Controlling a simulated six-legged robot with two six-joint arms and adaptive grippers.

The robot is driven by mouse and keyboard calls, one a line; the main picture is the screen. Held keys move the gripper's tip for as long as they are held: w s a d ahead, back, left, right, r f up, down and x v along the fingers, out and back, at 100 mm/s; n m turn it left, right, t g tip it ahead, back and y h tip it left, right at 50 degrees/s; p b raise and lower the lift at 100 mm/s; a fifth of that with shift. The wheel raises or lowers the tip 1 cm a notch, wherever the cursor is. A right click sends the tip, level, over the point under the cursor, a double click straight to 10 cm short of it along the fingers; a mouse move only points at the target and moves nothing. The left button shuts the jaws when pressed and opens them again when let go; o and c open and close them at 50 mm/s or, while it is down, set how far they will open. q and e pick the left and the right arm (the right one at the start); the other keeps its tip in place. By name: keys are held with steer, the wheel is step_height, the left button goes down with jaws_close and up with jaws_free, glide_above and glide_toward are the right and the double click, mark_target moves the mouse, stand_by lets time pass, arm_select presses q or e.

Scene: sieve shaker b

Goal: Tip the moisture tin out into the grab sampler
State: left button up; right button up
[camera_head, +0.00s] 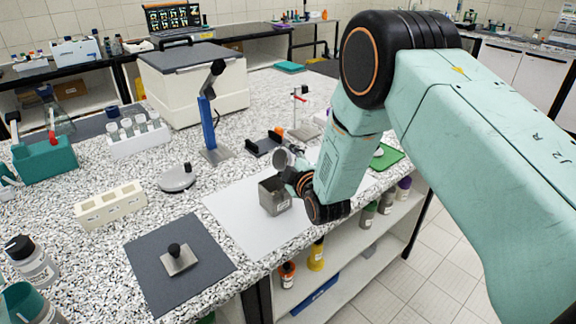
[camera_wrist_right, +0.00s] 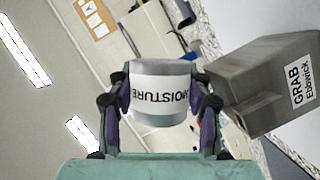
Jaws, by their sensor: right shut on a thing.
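The moisture tin (camera_wrist_right: 160,88), a short grey metal cylinder with a white label, is gripped between both fingers of my right gripper (camera_wrist_right: 160,100) in the wrist view. In the head view the tin (camera_head: 282,158) is tilted, just above and behind the grab sampler (camera_head: 275,197). My right gripper (camera_head: 299,179) is partly hidden by its own arm there. The grab sampler is a grey open-topped box with a white label, standing on a pale sheet. It also shows at the right of the wrist view (camera_wrist_right: 262,88). The tin's contents cannot be made out. My left gripper is out of view.
The pale sheet (camera_head: 235,215) has free room left of the sampler. A dark mat (camera_head: 200,272) with a knobbed metal block lies front left. A cream block with holes (camera_head: 110,204), a round grey disc (camera_head: 177,180) and a blue stand (camera_head: 209,125) are further left and back.

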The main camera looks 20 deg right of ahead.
mark_target(278, 151)
steer(key=shift+a+f+n+b, duration=0.15)
steer(key=shift+f+n+b, duration=0.15)
steer(key=shift+n, duration=0.3)
steer(key=n+t+b, duration=0.1)
steer(key=r+n, duration=0.1)
steer(key=n, duration=0.1)
steer(key=shift+s+a+r+t+h+b, duration=0.2)
steer(key=shift+a+r+t+h+b, duration=0.1)
steer(key=shift+a+t+b, duration=0.1)
steer(key=shift+s+a+r+n+t+b, duration=0.1)
steer(key=shift+r+n+t+b, duration=0.1)
steer(key=shift+n+b, duration=0.25)
steer(key=shift+s+a+r+n+t+b, duration=0.1)
steer(key=shift+n+t+b, duration=0.1)
steer(key=shift+n, duration=0.35)
steer(key=shift+w+a+r+n+t+b, duration=0.15)
steer(key=shift+n+t+b, duration=0.2)
steer(key=shift+n, duration=0.35)
steer(key=shift+a+r+n, duration=0.15)
steer(key=shift+r+n, duration=0.05)
steer(key=shift+n, duration=0.1)
